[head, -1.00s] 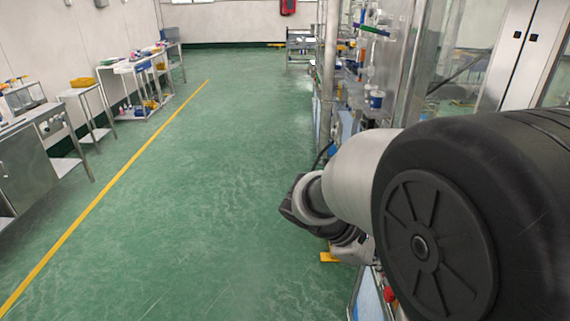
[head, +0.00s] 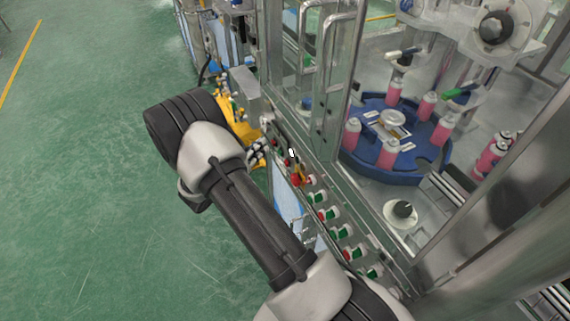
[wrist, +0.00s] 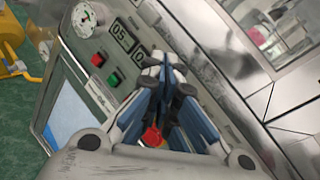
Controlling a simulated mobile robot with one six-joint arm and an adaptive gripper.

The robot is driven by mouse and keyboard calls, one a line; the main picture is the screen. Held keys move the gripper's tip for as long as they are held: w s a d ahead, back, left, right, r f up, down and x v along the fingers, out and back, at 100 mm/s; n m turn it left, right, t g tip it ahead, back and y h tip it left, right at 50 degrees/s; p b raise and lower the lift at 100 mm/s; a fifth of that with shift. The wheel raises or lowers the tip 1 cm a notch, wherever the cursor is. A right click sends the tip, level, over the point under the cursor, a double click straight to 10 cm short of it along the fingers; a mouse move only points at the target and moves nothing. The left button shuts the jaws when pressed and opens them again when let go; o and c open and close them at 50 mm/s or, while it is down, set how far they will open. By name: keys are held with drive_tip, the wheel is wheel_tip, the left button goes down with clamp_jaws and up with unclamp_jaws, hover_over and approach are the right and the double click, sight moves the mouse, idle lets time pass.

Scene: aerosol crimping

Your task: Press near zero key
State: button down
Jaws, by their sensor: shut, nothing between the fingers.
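In the wrist view, a grey control panel (wrist: 82,75) carries a display reading about 0.5 (wrist: 122,36), and a second display (wrist: 141,54) beside it is partly covered by my fingers. A red button (wrist: 98,60) and a green button (wrist: 114,79) sit below the first display. My gripper (wrist: 166,68) is shut and empty in front of the panel; whether it touches is unclear. A red knob or button (wrist: 152,137) shows between the finger linkages. I cannot make out a zero marking on any key. In the head view, my gripper (head: 259,151) is small, beside the machine's front.
In the head view, a row of red and green buttons (head: 333,214) runs along the machine. Behind glass, a blue turntable (head: 365,165) holds several pink cans (head: 388,153). Green floor (head: 90,200) is open at left.

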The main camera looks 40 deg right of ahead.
sight(286, 163)
drive_tip(key=w+a+f+n+t, duration=0.1)
drive_tip(key=f+n+t, duration=0.1)
drive_tip(key=f+n, duration=0.2)
drive_tip(key=w+a+f+n+t+y, duration=0.1)
drive_tip(key=w+a+f+n+t, duration=0.1)
drive_tip(key=f, duration=0.7)
drive_tip(key=shift+f+n+t, duration=0.4)
drive_tip(key=shift+n+t, duration=0.2)
drive_tip(key=shift+n, duration=0.4)
drive_tip(key=shift+d, duration=0.1)
drive_tip(key=s+d+p, duration=0.1)
drive_tip(key=s+d, duration=0.1)
drive_tip(key=d, duration=0.6)
drive_tip(key=shift+d, duration=0.2)
drive_tip(key=shift+s, duration=0.1)
drive_tip(key=shift+s+d, duration=0.1)
drive_tip(key=shift+d, duration=0.35)
drive_tip(key=shift+s+d, duration=0.1)
drive_tip(key=shift+d, duration=0.3)
idle(0.3)
drive_tip(key=shift+a, duration=0.1)
drive_tip(key=shift+w+a+b, duration=0.2)
drive_tip(key=shift+a+b, duration=0.15)
drive_tip(key=shift+a, duration=0.4)
